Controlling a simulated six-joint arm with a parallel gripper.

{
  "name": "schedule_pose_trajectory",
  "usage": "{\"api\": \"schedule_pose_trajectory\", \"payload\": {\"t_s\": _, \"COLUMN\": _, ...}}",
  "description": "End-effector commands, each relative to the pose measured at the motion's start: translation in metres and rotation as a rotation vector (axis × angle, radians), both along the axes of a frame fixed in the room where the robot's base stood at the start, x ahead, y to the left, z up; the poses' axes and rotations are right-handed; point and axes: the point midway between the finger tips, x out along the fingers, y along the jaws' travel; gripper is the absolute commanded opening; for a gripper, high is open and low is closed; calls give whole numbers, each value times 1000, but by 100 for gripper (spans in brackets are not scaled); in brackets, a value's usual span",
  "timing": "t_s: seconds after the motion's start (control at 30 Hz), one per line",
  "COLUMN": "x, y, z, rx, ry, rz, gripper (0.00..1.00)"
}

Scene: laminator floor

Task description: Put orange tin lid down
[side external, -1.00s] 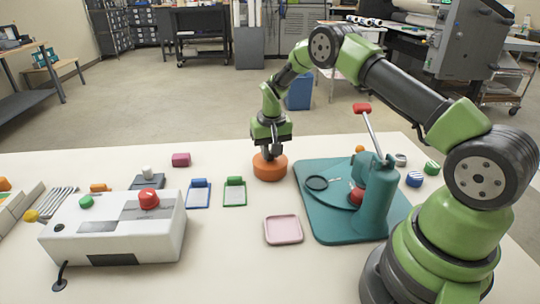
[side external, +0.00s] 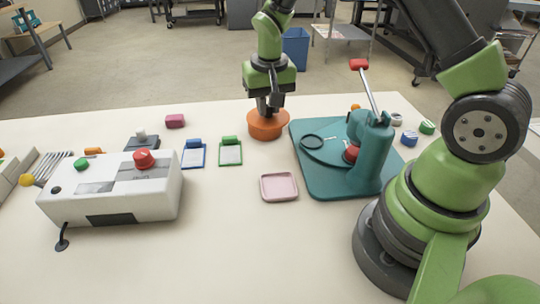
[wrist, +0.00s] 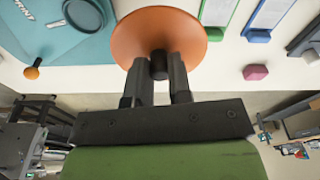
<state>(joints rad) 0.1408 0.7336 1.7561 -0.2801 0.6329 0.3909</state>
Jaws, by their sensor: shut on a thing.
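The orange tin lid (side external: 262,129) is a round orange piece at the back middle of the white table, just left of the teal press base. My gripper (side external: 269,108) points down above its centre. In the wrist view the lid (wrist: 160,28) is a broad orange disc, and my gripper's fingers (wrist: 159,72) are shut on its dark knob (wrist: 159,65). The lid looks level and very low over the table. I cannot tell whether its underside touches the surface, as that side is hidden.
A teal press (side external: 369,150) with a red-tipped lever stands close on the right. A green-topped clipboard (side external: 230,154) and a blue one (side external: 194,156) lie left. A pink tray (side external: 279,187) lies in front, and a white control box (side external: 112,187) at front left. Bare table separates them.

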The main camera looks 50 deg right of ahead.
Motion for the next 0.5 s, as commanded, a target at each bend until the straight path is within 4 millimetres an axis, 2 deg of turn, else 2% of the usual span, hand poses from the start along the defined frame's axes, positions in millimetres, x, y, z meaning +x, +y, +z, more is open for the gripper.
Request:
{"api": "schedule_pose_trajectory", "payload": {"t_s": 0.17, "x": -12, "y": 9, "z": -9, "rx": 4, "ry": 2, "rz": -2, "gripper": 0}}
{"api": "schedule_pose_trajectory", "payload": {"t_s": 0.4, "x": -14, "y": 9, "z": -52, "rx": 5, "ry": 3, "rz": -2, "gripper": 0}}
{"api": "schedule_pose_trajectory", "payload": {"t_s": 0.5, "x": -13, "y": 9, "z": -61, "rx": 4, "ry": 1, "rz": -2, "gripper": 0}}
